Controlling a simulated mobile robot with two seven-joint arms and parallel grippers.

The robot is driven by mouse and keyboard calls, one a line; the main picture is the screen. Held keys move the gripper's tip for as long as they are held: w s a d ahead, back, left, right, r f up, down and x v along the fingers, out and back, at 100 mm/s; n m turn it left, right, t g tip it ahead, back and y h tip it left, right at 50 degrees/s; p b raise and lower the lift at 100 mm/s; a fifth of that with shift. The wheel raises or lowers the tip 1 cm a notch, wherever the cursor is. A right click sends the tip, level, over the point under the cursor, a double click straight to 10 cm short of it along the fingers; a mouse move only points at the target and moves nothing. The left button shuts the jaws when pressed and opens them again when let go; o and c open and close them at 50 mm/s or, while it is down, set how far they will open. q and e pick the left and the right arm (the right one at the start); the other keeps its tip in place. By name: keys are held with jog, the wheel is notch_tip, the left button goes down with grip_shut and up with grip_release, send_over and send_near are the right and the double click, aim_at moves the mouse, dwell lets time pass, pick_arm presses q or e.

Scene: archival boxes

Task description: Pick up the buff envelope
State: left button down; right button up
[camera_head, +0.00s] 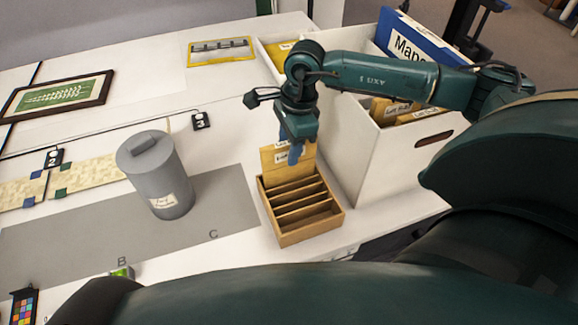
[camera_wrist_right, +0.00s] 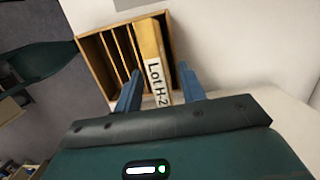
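The buff envelope (camera_head: 271,158) stands upright in the rear slot of a small wooden rack (camera_head: 308,227) on the white table. In the right wrist view, the envelope (camera_wrist_right: 149,45) carries a white label reading "Lot H-2" and stands in the rack (camera_wrist_right: 92,58). My right gripper (camera_head: 293,152) is over the rack at the envelope's top. In the wrist view its two blue fingers (camera_wrist_right: 159,74) are spread, one on each side of the envelope, with a gap visible on the right. My left gripper is not in view.
A white box (camera_head: 375,160) with folders and a blue "Maps" folder (camera_head: 420,45) stands close right of the rack. A grey canister (camera_head: 160,180) stands on a grey mat (camera_head: 225,215) to the left. A framed picture (camera_head: 58,95) lies farther left.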

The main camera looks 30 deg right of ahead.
jog(key=shift+c, duration=0.4)
grip_shut()
